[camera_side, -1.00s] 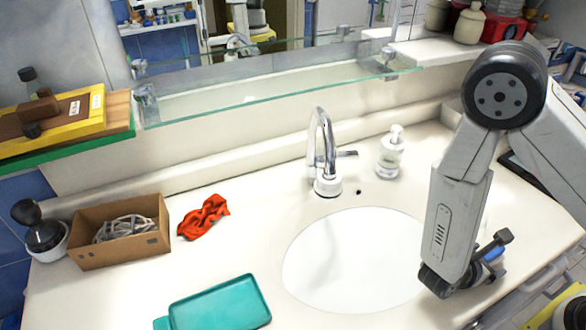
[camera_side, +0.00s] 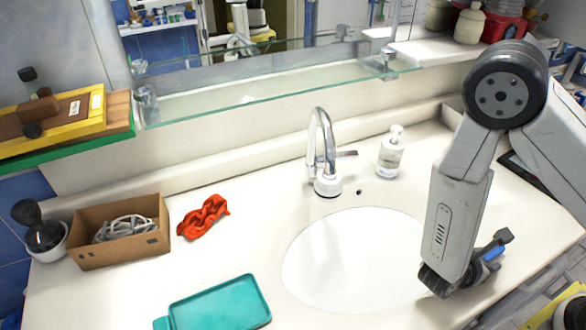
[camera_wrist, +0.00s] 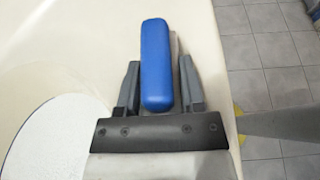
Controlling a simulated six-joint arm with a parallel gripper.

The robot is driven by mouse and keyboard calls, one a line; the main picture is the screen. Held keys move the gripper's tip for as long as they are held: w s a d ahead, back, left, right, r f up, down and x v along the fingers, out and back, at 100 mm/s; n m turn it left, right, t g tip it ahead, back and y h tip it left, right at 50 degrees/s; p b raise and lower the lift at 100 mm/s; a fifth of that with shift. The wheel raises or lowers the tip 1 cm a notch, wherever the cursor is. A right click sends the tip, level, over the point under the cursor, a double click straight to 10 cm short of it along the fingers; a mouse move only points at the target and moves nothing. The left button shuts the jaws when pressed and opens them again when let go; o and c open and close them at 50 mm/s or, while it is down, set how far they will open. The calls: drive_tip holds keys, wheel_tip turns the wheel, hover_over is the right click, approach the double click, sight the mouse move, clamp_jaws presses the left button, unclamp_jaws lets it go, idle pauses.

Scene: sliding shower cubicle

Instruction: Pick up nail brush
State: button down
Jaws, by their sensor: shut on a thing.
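The nail brush (camera_wrist: 156,65) shows its blue back in the wrist view, upright in the picture between my gripper's two dark fingers. My gripper (camera_wrist: 158,80) is shut on it. In the side view my gripper (camera_side: 488,255) is at the right front of the counter, just right of the sink basin, and a little blue of the brush (camera_side: 493,253) shows at its fingers. The underside of the brush is hidden, and I cannot tell whether it touches the counter.
The white sink basin (camera_side: 345,262) is left of my gripper, with a tap (camera_side: 326,160) and a soap dispenser (camera_side: 390,155) behind. A teal tray (camera_side: 220,304), red cloth (camera_side: 204,217) and cardboard box (camera_side: 120,235) are further left. The counter's front edge is close, with tiled floor (camera_wrist: 270,55) beyond.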

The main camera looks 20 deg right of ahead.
sight(492, 252)
drive_tip(key=shift+r, duration=0.1)
drive_tip(key=shift+r, duration=4.85)
drive_tip(key=shift+s, duration=0.15)
